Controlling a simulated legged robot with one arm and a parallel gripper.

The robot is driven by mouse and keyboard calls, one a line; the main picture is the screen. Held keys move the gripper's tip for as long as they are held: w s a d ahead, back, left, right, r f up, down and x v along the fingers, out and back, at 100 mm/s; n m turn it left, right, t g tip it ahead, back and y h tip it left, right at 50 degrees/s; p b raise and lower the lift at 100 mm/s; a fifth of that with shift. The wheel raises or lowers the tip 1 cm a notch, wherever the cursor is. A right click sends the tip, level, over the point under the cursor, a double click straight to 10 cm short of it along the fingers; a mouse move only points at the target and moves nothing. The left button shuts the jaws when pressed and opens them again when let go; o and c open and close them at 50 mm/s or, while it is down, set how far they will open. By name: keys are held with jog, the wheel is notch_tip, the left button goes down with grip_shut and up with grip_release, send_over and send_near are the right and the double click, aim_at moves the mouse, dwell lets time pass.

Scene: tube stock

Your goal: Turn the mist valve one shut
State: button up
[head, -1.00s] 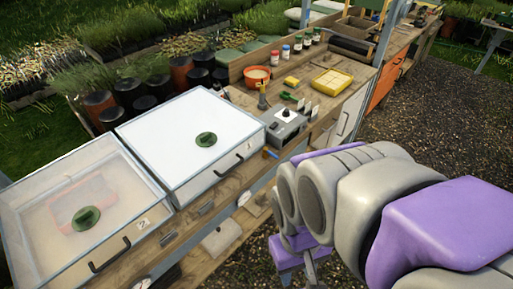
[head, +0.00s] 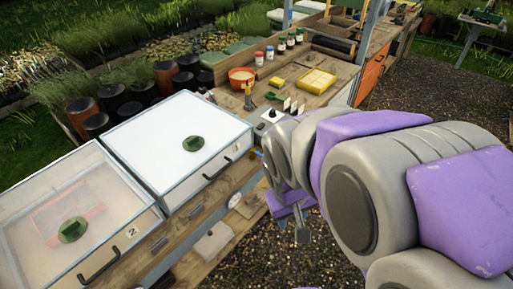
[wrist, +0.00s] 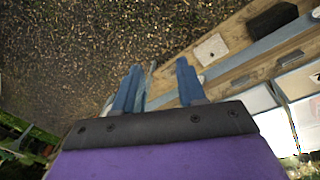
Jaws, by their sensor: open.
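My gripper (wrist: 158,70) is open and empty in the wrist view, its two blue fingers spread over gravel beside the bench edge. In the head view my gripper (head: 301,232) hangs low in front of the bench, partly behind my arm. A small blue piece (head: 258,154) shows at the bench front below the grey control box (head: 266,118); it may be a valve handle, but it is too small to tell. My arm hides part of the box. I cannot clearly make out mist valve one or its position.
Two lidded propagators stand on the bench: a white-topped one (head: 165,135) and a clear one (head: 35,205) marked 2. The gravel (head: 290,265) before the bench is open.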

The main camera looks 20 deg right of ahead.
jog(key=w+d+f+n+t, duration=0.1)
jog(key=w+d+f+t, duration=0.25)
jog(key=w+d, duration=0.45)
jog(key=w+d+f+t+b, duration=0.15)
jog(key=w+d+f, duration=0.3)
jog(key=w, duration=0.85)
jog(key=w+d+f+n+t+p, duration=0.1)
jog(key=w+d+f+t, duration=0.2)
jog(key=w+d, duration=0.55)
jog(key=w+f+n+t+y, duration=0.1)
jog(key=w+f+t+y, duration=0.1)
jog(key=w+f, duration=0.35)
jog(key=s+a+f+n+t+y+b, duration=0.1)
jog(key=s+f+t+y, duration=0.25)
jog(key=f, duration=0.25)
jog(key=s+a+f+t+y+b, duration=0.1)
jog(key=s+f+t+y, duration=0.1)
jog(key=s+f+y, duration=0.3)
jog(key=b+x, duration=0.1)
jog(key=x, duration=0.5)
jog(key=b+x, duration=0.1)
jog(key=x, duration=0.5)
jog(key=b+x, duration=0.1)
jog(key=x, duration=0.5)
jog(key=shift+w+d+f, duration=0.2)
jog(key=shift+d+f, duration=0.15)
jog(key=shift+f, duration=0.05)
grip_shut()
